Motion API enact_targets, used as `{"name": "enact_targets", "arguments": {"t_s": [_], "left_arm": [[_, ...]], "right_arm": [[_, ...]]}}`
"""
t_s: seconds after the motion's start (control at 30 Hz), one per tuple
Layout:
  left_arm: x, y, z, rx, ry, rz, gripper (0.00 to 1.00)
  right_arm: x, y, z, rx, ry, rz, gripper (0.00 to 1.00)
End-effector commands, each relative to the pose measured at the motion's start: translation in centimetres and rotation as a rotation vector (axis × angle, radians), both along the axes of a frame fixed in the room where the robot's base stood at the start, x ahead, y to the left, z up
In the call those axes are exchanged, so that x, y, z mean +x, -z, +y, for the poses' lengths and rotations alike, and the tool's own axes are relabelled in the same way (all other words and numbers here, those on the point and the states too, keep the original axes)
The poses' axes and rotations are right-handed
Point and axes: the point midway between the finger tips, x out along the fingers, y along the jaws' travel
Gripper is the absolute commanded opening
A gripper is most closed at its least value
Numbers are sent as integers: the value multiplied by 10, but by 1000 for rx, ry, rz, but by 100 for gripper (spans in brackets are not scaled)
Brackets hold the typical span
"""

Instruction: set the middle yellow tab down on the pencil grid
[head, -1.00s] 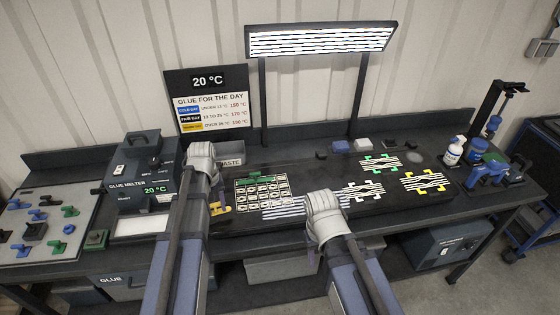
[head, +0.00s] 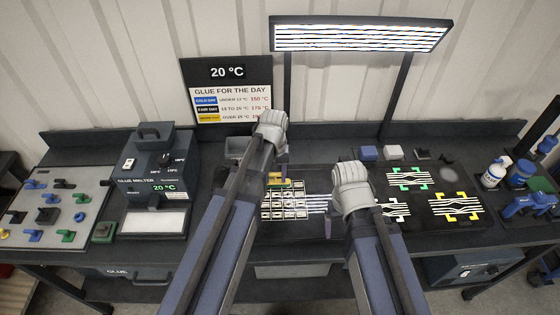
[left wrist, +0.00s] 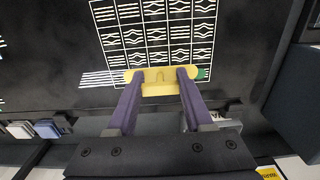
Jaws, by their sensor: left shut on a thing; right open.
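My left gripper (head: 283,176) is shut on a yellow tab (head: 279,183) at the far edge of the pencil grid (head: 284,213). In the left wrist view the tab (left wrist: 160,84) lies lengthwise across both purple fingers (left wrist: 156,92). It overlaps the edge of the white-lined grid (left wrist: 160,40) near a green corner mark. I cannot tell whether the tab touches the surface. My right gripper (head: 328,228) is open; mostly its wrist and one dark finger show, to the right of the grid, and the rest is hidden.
The glue melter (head: 155,180) stands to the left. A grey board (head: 55,207) with blue, black and green tabs lies at far left. Striped panels with green (head: 408,178) and yellow corners (head: 456,206) lie to the right. Bottles (head: 494,174) stand at far right. The lamp's posts rise behind.

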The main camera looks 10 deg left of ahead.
Motion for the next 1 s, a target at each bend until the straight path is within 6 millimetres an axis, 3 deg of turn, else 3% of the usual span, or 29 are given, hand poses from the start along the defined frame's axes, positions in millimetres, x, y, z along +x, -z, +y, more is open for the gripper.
{"name": "enact_targets", "arguments": {"t_s": [0.47,1.0], "left_arm": [[-1,8,-3,0,5,0,0],[-1,55,-3,0,5,0,0]], "right_arm": [[0,8,0,0,0,0,86],[-1,55,0,0,1,0,86]]}}
